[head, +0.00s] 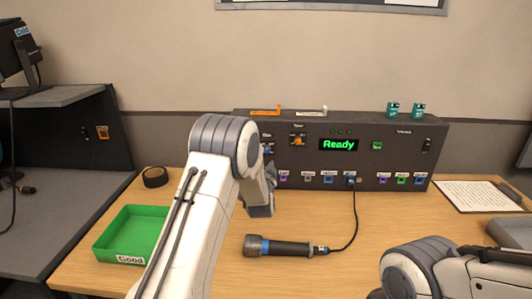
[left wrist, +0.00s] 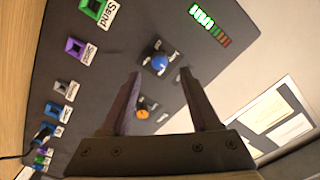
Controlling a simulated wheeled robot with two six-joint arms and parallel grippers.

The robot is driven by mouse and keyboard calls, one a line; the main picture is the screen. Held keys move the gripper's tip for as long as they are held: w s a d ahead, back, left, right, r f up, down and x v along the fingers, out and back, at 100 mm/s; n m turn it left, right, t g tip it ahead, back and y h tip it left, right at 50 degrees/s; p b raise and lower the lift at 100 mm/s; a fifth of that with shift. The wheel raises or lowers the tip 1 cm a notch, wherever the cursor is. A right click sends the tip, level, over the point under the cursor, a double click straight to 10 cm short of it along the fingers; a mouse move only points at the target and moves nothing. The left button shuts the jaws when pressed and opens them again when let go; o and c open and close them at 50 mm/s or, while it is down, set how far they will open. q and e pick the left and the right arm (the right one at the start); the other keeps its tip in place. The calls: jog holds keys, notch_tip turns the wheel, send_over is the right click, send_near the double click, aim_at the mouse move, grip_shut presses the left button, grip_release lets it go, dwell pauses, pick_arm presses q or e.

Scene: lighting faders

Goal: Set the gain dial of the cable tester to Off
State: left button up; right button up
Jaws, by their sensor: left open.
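The cable tester is a dark panel box (head: 390,160) at the back of the wooden table, with a lit green "Ready" screen. A blue dial (left wrist: 160,62) with small labels around it shows ahead of my left fingertips in the left wrist view; an orange dial (left wrist: 142,112) sits further along the panel. The orange dial also shows in the head view (head: 298,140). The labels are too small to tell which dial is gain or its setting. My left gripper (head: 270,174) is open, empty and close to the panel's left part, partly hidden by my arm. My right gripper is out of view.
A green tray (head: 130,235) marked "Good" lies at the left, by a roll of black tape (head: 155,177). A black cable tool (head: 278,247) lies in front, its cable plugged into the panel. Coloured sockets line the panel's lower edge. Paper (head: 475,196) lies at right.

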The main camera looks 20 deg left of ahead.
aim_at(266, 151)
pick_arm(q)
jog(key=shift+p+x, duration=0.35)
jog(key=shift+x, duration=2.4)
jog(key=shift+c, duration=0.3)
grip_shut()
